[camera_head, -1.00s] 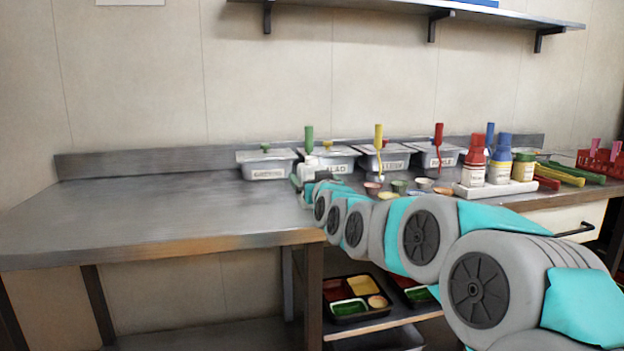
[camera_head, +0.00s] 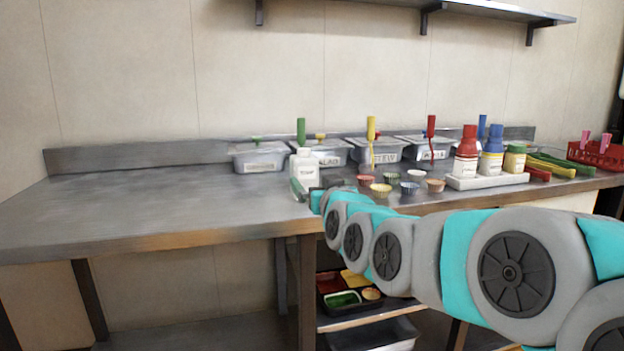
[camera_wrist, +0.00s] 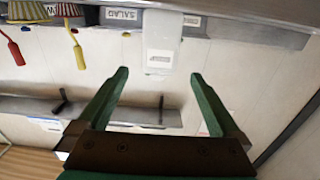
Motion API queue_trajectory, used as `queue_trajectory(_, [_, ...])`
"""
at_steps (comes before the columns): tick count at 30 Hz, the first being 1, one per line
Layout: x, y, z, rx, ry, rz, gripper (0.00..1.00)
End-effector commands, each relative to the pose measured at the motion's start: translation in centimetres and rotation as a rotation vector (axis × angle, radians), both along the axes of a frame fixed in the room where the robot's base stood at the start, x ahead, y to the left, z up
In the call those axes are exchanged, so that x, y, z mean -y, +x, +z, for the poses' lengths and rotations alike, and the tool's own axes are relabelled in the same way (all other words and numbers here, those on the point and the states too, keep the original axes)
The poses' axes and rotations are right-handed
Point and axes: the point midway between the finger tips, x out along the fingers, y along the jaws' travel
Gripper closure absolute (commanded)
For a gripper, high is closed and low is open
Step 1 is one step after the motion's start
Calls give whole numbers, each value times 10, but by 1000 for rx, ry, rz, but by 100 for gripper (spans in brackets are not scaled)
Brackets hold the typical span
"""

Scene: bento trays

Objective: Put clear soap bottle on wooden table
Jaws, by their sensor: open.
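A white, clear-looking soap bottle (camera_head: 305,169) with a label stands upright on the grey table top (camera_head: 150,205), near the front of the containers. The table's front edge looks brown.
Lidded metal containers (camera_head: 260,157) stand along the back wall. Small cups (camera_head: 381,190), a white tray (camera_head: 487,182) with sauce bottles and a red basket (camera_head: 598,154) are to the right. The left part of the table is clear. A shelf (camera_head: 480,12) hangs above.

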Motion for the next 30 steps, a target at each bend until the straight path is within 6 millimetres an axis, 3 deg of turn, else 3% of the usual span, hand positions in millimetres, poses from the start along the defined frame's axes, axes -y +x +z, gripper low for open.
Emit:
queue_trajectory(6, [4, -12, 1, 2, 1, 0, 0])
queue_trajectory(13, [4, -14, 1, 1, 0, 0, 0])
queue_trajectory(17, [6, -20, -13, -48, -14, 3, 0])
queue_trajectory(20, [12, -36, -47, -171, -49, 12, 0])
queue_trajectory(23, [24, -67, -101, -365, -98, 15, 0])
queue_trajectory(26, [43, -113, -155, -584, -147, 5, 0])
queue_trajectory(30, [75, -194, -223, -903, -201, -32, 0])
